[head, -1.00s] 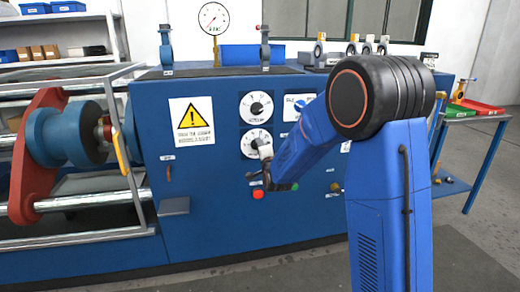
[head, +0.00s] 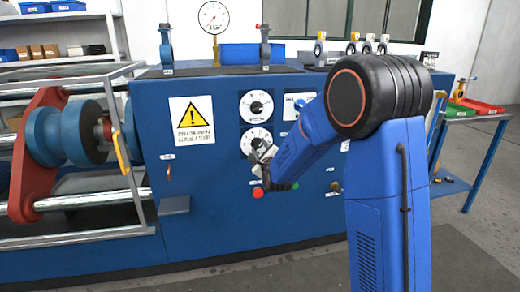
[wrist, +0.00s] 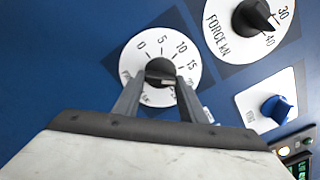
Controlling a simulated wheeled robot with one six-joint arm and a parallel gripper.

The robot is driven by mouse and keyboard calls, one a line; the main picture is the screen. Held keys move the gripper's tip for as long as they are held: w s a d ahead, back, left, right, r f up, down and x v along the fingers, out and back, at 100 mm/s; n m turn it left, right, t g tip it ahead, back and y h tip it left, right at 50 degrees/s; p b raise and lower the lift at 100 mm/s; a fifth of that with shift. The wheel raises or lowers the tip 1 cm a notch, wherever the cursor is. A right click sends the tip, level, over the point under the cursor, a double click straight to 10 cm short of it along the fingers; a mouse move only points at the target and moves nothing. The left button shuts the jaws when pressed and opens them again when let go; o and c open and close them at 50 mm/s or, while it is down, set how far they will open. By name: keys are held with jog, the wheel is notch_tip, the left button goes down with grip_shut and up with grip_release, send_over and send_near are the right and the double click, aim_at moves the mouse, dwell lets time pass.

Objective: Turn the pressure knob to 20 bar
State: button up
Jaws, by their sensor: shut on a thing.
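The pressure knob (wrist: 160,72) is a black knob at the middle of a white round dial (wrist: 138,52) marked 0, 5, 10, 15 and about 20. In the wrist view my gripper (wrist: 158,82) has one finger on each side of the knob and is shut on it. A pale mark on the knob points roughly right, toward the 20 side; its exact reading is hard to tell. The lower part of the dial is hidden by my fingers. In the head view the dial (head: 250,136) is the lower of two, with my gripper in front of its lower edge.
The force dial (wrist: 243,22) with its black knob sits close by, above the pressure dial in the head view. A blue knob (wrist: 277,108) on a white plate is nearby. A red button (head: 257,192) lies below my gripper. A gauge (head: 213,17) stands on top.

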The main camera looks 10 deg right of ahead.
jog(key=shift+f+m, duration=0.2)
jog(key=shift+m, duration=0.9)
jog(key=o, duration=1.1)
jog(key=shift+c, duration=0.2)
jog(key=shift+r, duration=0.1)
jog(key=s, duration=1.7)
jog(key=shift+s, duration=0.25)
